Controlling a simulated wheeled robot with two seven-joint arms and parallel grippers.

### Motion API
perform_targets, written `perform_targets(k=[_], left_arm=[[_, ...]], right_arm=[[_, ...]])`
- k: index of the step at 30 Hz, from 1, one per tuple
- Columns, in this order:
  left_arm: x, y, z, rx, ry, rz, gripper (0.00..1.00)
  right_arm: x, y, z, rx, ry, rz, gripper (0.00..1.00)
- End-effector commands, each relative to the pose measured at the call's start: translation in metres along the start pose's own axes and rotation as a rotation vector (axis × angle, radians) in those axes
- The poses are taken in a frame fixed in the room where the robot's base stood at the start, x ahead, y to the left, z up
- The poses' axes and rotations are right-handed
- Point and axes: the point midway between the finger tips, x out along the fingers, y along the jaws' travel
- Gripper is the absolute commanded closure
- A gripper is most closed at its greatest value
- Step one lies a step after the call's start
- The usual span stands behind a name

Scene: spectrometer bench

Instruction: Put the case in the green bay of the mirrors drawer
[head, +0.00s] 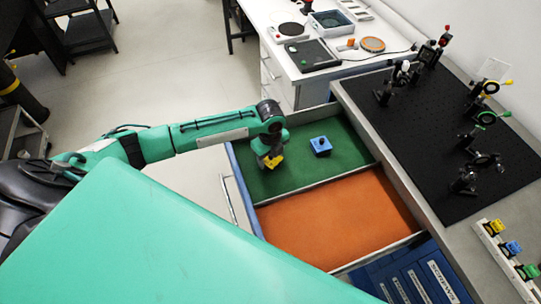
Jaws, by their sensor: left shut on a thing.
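The open mirrors drawer (228,160) has a green bay (350,165) at the back and an orange bay (340,220) in front, split by a thin divider. My left gripper (271,158) points down over the left part of the green bay. It is shut on a small yellow case (274,162), which is partly hidden by the gripper. I cannot tell whether the case touches the green floor. A blue case (320,146) sits in the green bay, to the right of the gripper and apart from it. My right gripper is not in view.
A black optics breadboard (440,135) with several mounts lies right of the drawer. A white rack (508,262) with coloured mounts stands at the lower right. A white bench (275,45) with instruments is behind. The orange bay is empty.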

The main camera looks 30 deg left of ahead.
Motion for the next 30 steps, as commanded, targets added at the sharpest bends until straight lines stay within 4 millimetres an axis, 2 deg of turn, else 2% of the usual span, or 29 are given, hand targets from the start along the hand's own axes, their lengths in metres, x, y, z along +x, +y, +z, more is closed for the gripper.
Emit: perform_targets(k=[5, 6, 9, 20, 23, 30], left_arm=[[0.003, 0.0, 0.0, -0.001, 0.0, 0.0, 0.68], [0.003, 0.0, 0.0, -0.001, 0.0, 0.0, 0.39], [0.003, 0.0, 0.0, 0.0, 0.0, 0.0, 0.21], [-0.003, 0.0, 0.0, 0.0, 0.0, -0.001, 0.21], [-0.015, -0.001, 0.001, -0.001, 0.0, -0.003, 0.21], [-0.066, -0.001, 0.0, 0.001, -0.001, -0.004, 0.21]], right_arm=[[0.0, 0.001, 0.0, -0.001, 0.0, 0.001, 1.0], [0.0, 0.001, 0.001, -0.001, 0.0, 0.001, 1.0], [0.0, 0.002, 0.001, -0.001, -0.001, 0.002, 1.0], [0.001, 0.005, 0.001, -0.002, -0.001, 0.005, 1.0], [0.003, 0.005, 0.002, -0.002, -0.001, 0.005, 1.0], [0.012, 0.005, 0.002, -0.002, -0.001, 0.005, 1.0]])
